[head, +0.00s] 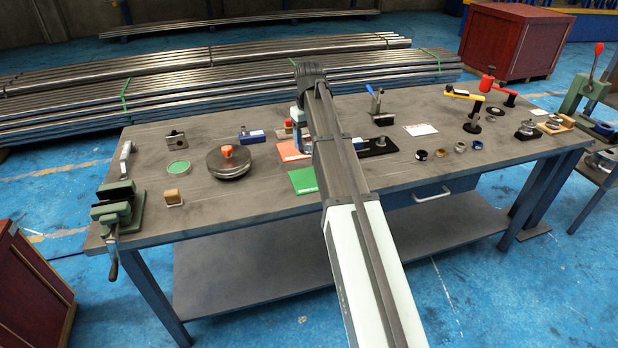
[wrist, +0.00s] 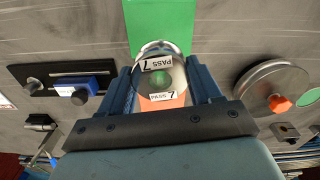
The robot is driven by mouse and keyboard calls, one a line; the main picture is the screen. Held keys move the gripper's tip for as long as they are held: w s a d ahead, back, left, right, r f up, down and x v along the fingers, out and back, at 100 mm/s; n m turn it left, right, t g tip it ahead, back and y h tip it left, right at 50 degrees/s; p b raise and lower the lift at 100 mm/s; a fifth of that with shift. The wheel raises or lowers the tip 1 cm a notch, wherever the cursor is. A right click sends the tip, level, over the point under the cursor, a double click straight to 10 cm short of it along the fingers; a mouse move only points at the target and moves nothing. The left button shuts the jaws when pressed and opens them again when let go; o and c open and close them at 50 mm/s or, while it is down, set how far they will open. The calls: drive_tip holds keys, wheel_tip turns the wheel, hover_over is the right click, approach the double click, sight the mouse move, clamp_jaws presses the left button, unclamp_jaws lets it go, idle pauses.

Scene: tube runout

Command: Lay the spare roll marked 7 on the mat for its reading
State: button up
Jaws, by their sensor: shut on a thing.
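My gripper (wrist: 161,72) is shut on a shiny metal roll (wrist: 158,47), with its two blue fingers on either side of it. In the wrist view the roll carries white labels reading PASS and 7. The roll is over the bench, by the green mat (wrist: 160,22) and the orange mat (wrist: 178,102); its height above them is hard to judge. In the head view the green mat (head: 303,180) and orange mat (head: 290,150) lie beside my arm, which hides the roll and most of my gripper.
Left of the mats stands a round metal disc with an orange knob (head: 229,164), then a green vise (head: 118,208). Right of my arm are a black plate (head: 378,147), a white card (head: 420,130) and several small rings (head: 441,153). The front right of the bench is fairly clear.

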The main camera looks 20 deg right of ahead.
drive_tip(key=m, duration=0.1)
approach(309, 177)
drive_tip(key=shift+m, duration=0.4)
drive_tip(key=shift+w+f, duration=0.2)
drive_tip(key=shift+f, duration=2.45)
drive_tip(key=shift+f, duration=0.15)
drive_tip(key=o, duration=1.1)
wheel_tip(309, 177, up, 12)
drive_tip(key=shift+r, duration=0.15)
drive_tip(key=shift+d, duration=0.1)
